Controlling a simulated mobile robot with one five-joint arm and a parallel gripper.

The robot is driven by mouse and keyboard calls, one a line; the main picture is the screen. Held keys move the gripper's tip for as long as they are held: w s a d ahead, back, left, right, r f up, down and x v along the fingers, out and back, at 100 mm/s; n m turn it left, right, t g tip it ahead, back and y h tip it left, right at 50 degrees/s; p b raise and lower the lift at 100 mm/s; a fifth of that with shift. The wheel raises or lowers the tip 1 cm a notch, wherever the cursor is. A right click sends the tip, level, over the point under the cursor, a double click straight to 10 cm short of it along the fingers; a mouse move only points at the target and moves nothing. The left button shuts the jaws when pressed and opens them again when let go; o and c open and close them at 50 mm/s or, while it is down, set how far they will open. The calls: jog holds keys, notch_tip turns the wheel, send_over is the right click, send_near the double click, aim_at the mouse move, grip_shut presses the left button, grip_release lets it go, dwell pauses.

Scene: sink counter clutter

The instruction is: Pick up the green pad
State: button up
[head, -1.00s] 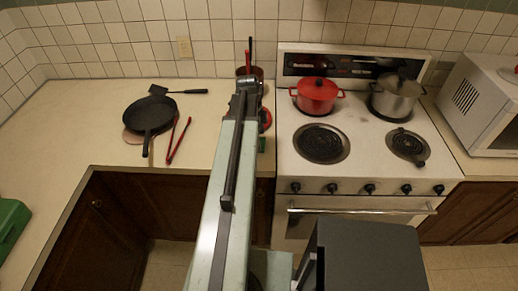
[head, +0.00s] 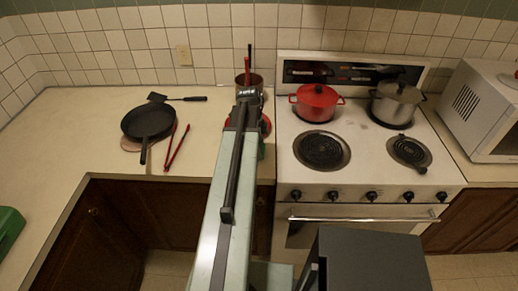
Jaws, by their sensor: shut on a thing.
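A small part of the green pad (head: 261,149) shows just right of my arm, near the counter's front edge left of the stove. The rest of it is hidden behind my arm. My gripper (head: 250,97) is at the far end of my arm, over the counter, and is shut on the pad. Its fingertips are mostly hidden, so the contact itself does not show clearly. I cannot tell whether the pad touches the counter.
A utensil holder (head: 242,79) and a red item (head: 266,124) are close to my gripper. A black pan (head: 148,121), red tongs (head: 177,148) and a spatula (head: 185,99) lie left. The stove (head: 372,163) with a red pot (head: 316,104) and steel pot (head: 397,104) stands right.

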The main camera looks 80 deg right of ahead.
notch_tip(320, 180, up, 10)
jog(key=p, duration=0.9)
jog(key=shift+f, duration=0.2)
jog(key=shift+f, duration=0.15)
